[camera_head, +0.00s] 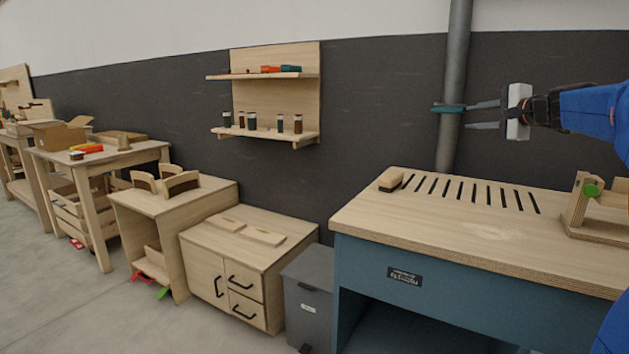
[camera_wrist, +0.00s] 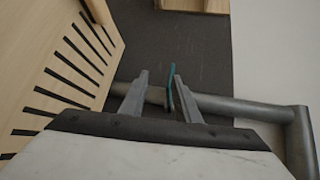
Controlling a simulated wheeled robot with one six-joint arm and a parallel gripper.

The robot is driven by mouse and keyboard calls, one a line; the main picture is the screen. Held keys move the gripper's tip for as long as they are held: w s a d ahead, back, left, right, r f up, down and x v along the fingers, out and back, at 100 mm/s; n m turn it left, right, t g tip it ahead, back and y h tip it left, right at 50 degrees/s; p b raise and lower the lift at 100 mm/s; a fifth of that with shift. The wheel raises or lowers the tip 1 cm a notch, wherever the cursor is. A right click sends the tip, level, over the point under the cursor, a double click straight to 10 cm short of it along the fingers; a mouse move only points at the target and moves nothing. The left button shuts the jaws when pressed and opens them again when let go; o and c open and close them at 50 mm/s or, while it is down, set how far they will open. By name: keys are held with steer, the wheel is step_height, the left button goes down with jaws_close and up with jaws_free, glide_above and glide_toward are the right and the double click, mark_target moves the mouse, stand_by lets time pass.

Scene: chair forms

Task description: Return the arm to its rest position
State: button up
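My gripper (camera_head: 470,116) is raised at the upper right of the head view, above the slotted workbench (camera_head: 480,241). Its two fingers point left toward the grey pipe (camera_head: 456,65) on the wall.
A brush (camera_head: 391,180) and a wooden fixture with a green knob (camera_head: 591,190) are on the workbench. A grey bin (camera_head: 308,300), a drawer cabinet (camera_head: 205,262) and a wall shelf (camera_head: 277,135) stand to the left. The air around the gripper looks clear.

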steer(key=s+a+f+n+g, duration=0.7)
steer(key=s+a+f+n, duration=0.2)
steer(key=s+a+f, duration=1.1)
steer(key=s+a+f+n+g+h, duration=0.1)
steer(key=s+f+n+h, duration=0.1)
steer(key=s+f, duration=0.7)
steer(key=s+a+f+n+g+h, duration=0.1)
steer(key=s+f+n+g, duration=0.1)
steer(key=s+f+n, duration=0.3)
steer(key=s+f, duration=0.4)
steer(key=s, duration=0.5)
steer(key=shift+h, duration=0.4)
